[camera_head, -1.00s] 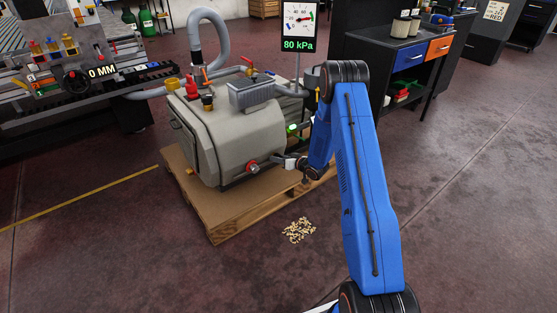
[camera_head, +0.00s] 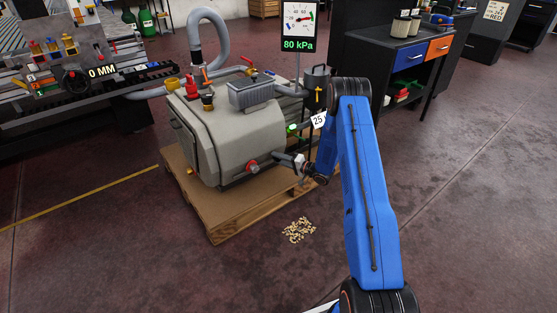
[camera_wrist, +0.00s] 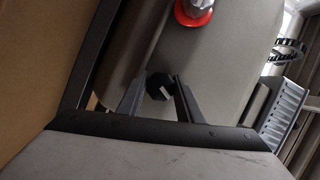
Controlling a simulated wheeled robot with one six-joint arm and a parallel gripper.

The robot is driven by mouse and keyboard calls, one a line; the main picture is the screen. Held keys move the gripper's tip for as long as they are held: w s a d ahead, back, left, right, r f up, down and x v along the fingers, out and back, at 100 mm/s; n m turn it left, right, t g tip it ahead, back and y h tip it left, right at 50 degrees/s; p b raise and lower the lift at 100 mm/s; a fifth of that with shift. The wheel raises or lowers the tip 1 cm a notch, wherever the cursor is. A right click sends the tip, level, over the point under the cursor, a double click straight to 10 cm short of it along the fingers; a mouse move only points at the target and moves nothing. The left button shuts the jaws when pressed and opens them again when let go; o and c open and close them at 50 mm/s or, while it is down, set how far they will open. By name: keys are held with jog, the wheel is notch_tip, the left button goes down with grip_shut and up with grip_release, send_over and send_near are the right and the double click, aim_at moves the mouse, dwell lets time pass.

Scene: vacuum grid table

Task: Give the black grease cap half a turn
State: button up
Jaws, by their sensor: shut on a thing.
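The black grease cap (camera_wrist: 158,86) is a small dark, many-sided knob with a pale mark, on the grey vacuum pump (camera_head: 225,140). In the wrist view it sits between the two fingertips of my gripper (camera_wrist: 159,85), which are closed on its sides. In the head view my gripper (camera_head: 284,159) reaches the pump's lower right end from the right. The cap itself is too small or covered there to make out.
A red-ringed fitting (camera_head: 252,168) is close beside the cap; it also shows in the wrist view (camera_wrist: 194,12). The pump stands on a wooden pallet (camera_head: 235,215). Yellowish pellets (camera_head: 299,230) lie on the floor. A gauge display (camera_head: 299,28) reads 80 kPa.

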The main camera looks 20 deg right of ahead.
jog(key=m+t, duration=0.1)
jog(key=m, duration=0.2)
jog(key=m+y, duration=0.1)
jog(key=m, duration=0.2)
jog(key=shift+f+t, duration=0.1)
jog(key=shift+t, duration=0.3)
jog(key=m+t, duration=0.1)
jog(key=m, duration=0.2)
jog(key=m+t, duration=0.1)
jog(key=m, duration=0.2)
jog(key=shift+m, duration=0.4)
jog(key=shift+t+h, duration=0.3)
jog(key=shift+t, duration=0.1)
jog(key=shift+d, duration=0.1)
jog(key=o, duration=1)
jog(key=shift+o, duration=0.2)
jog(key=v, duration=1.7)
jog(key=shift+s, duration=0.15)
jog(key=shift+d, duration=0.15)
